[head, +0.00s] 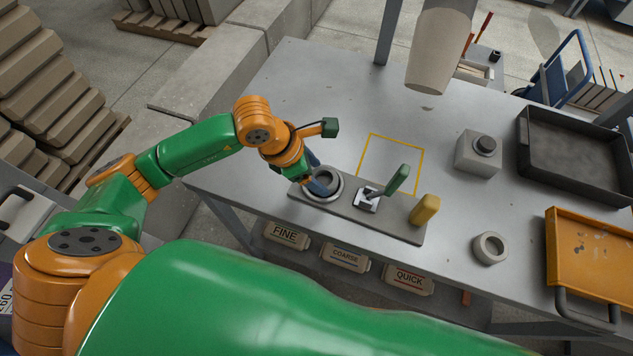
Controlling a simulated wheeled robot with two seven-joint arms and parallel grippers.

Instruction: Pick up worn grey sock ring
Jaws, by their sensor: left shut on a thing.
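A grey ring (335,193) sits at the left end of a long grey board (385,222) on the metal table. My left gripper (318,186) reaches down over this ring from the upper left, shut on its rim. The fingers hide part of the ring, and I cannot tell whether it is lifted off the board. A second, paler grey ring (490,248) lies loose on the table to the right of the board. My right gripper is not in view.
A grey box (478,153), a dark tray (575,155) and an orange tray (595,255) stand to the right. The yellow outlined square (390,160) is empty.

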